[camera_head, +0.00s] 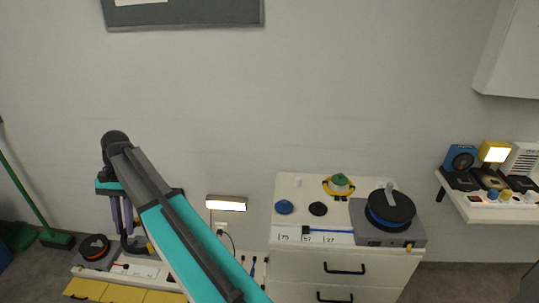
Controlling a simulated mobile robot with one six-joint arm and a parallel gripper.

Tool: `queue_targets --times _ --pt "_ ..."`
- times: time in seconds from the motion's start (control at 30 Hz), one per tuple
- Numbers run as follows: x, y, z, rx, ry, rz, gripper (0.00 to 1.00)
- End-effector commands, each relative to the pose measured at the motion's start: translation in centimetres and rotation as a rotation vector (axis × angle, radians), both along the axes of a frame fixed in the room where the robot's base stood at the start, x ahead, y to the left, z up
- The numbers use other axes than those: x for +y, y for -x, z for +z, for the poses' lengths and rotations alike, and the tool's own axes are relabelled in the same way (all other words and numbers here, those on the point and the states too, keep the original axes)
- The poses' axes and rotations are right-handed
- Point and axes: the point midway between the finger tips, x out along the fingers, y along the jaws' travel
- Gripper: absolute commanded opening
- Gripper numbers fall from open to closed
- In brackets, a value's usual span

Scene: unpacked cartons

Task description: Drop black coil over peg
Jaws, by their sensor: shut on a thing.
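My gripper (122,230) points down at the lower left, over the low white bench. It is shut on a small dark thing (134,244) that looks like the black coil; my arm partly hides it and its outline is unclear. Just left of the fingers, a grey unit (88,263) carries a black disc with an orange-red edge (95,246). On the white drawer cabinet at right, another grey unit (374,237) carries a black disc with a blue edge (390,206) and a grey upright piece (389,189). I cannot tell which upright is the peg.
The cabinet top (290,187) also holds a blue disc (284,207), a flat black disc (318,209), a yellow ring around a green knob (339,183) and a blue-handled tool (328,231). A lit lamp (227,203) stands between bench and cabinet. A shelf (490,214) is at far right.

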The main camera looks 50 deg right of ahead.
Motion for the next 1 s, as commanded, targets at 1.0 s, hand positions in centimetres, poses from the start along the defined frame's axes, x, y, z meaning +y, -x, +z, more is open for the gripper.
queue_targets --times 1.0 --pt "-11.7 -2.7 -0.9 0.002 0.0 -0.437 0.0"
